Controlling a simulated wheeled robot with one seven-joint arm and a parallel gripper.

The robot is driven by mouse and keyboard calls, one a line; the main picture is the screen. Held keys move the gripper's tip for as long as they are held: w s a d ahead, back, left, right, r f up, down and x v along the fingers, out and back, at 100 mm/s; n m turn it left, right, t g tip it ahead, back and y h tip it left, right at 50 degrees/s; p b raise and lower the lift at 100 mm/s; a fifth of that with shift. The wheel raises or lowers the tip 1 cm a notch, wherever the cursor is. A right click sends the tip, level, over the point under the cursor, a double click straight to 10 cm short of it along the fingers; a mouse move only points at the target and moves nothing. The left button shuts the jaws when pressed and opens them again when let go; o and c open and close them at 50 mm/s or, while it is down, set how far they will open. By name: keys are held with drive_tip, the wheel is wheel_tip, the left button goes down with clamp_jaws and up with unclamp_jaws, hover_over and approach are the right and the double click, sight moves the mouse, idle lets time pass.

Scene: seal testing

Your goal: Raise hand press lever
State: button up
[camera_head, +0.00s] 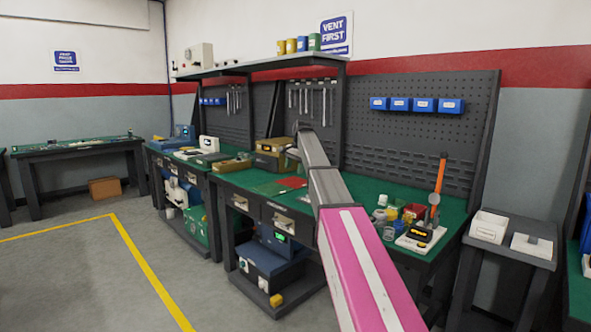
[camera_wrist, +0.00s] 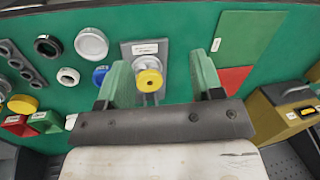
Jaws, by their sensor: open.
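My gripper (camera_wrist: 160,72) shows in the wrist view, its two pale green fingers wide apart. A grey plate (camera_wrist: 131,49) with a round yellow-topped part (camera_wrist: 149,80) and metal rods shows between the fingers, with no visible contact; I cannot tell whether it belongs to the press. In the head view, an upright orange handle (camera_head: 440,172) rises from a grey metal body at the bench's right end, apart from my arm; it looks like the press lever. My gripper's fingertips are not clear in the head view.
The green bench top (camera_head: 370,178) holds jars and a white-and-black device (camera_head: 420,236) near the orange handle. The wrist view shows rings, a red panel (camera_wrist: 235,79) and a brown box (camera_wrist: 285,108). A perforated board (camera_head: 415,130) stands behind. The floor at left is clear.

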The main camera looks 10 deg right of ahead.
drive_tip(key=shift+w+d+r, duration=0.45)
drive_tip(key=shift+d+r, duration=0.2)
drive_tip(key=shift+d, duration=0.1)
drive_tip(key=shift+w+d+r, duration=0.4)
drive_tip(key=shift+d+r, duration=0.2)
drive_tip(key=shift+d, duration=0.1)
drive_tip(key=shift+w+d+r, duration=0.1)
drive_tip(key=shift+d, duration=0.15)
drive_tip(key=d+r, duration=0.3)
drive_tip(key=r, duration=0.4)
drive_tip(key=shift+w+d, duration=0.15)
drive_tip(key=shift+d, duration=0.05)
